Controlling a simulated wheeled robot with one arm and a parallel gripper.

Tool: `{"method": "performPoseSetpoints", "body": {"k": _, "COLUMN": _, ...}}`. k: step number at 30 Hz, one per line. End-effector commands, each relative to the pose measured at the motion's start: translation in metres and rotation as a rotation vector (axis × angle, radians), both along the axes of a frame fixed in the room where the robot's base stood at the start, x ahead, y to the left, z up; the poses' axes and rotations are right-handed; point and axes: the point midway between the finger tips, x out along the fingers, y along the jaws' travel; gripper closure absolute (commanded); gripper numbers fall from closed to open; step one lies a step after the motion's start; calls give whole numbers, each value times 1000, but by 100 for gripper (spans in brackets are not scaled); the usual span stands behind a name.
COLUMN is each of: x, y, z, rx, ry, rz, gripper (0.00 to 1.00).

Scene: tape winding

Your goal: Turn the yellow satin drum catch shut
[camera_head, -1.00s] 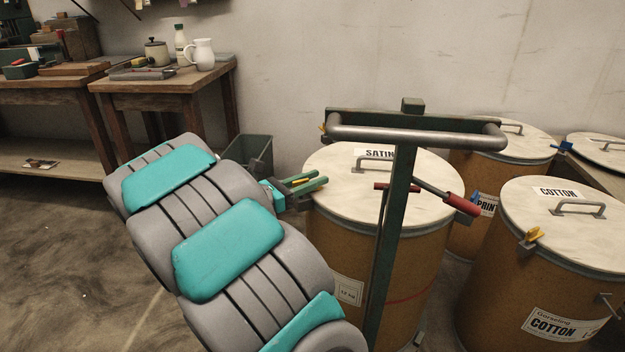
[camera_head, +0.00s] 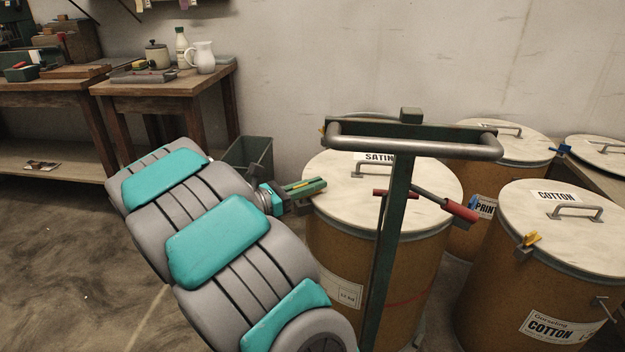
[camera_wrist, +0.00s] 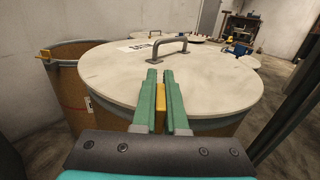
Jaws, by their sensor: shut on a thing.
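The satin drum (camera_head: 335,240) is a brown barrel with a pale lid (camera_head: 330,170) and a "SATIN" label, behind the post of a green trolley. In the wrist view its lid (camera_wrist: 200,75) fills the middle, with a grey handle. The yellow catch (camera_wrist: 159,95) is at the lid's near rim, between my fingers. My gripper (camera_head: 318,185) is at the drum's left rim, with its green fingers closed on the catch. In the wrist view my gripper (camera_wrist: 163,90) points toward the lid. The fingers hide much of the catch, so its exact angle cannot be told.
A trolley (camera_head: 392,240) with a grey bar and a red-gripped lever stands in front of the drum. A cotton drum (camera_head: 530,270) with a yellow catch stands at right, a print drum (camera_head: 490,165) behind. A grey bin (camera_head: 250,155) stands left of the satin drum.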

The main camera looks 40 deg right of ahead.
Motion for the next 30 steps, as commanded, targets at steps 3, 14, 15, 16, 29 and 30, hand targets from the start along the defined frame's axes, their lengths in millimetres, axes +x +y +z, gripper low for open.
{"method": "performPoseSetpoints", "body": {"k": 3, "x": -1, "y": 0, "z": 5, "rx": 0, "ry": 2, "rz": -58, "gripper": 100}}
{"method": "performPoseSetpoints", "body": {"k": 14, "x": -5, "y": 1, "z": 1, "rx": 0, "ry": 0, "rz": -157, "gripper": 100}}
{"method": "performPoseSetpoints", "body": {"k": 15, "x": -5, "y": 1, "z": 1, "rx": 0, "ry": 0, "rz": -158, "gripper": 100}}
{"method": "performPoseSetpoints", "body": {"k": 16, "x": -5, "y": 1, "z": 1, "rx": 0, "ry": 0, "rz": -158, "gripper": 100}}
{"method": "performPoseSetpoints", "body": {"k": 29, "x": -5, "y": 1, "z": 0, "rx": 1, "ry": 0, "rz": -157, "gripper": 64}}
{"method": "performPoseSetpoints", "body": {"k": 30, "x": -5, "y": 1, "z": 0, "rx": 1, "ry": 0, "rz": -157, "gripper": 60}}
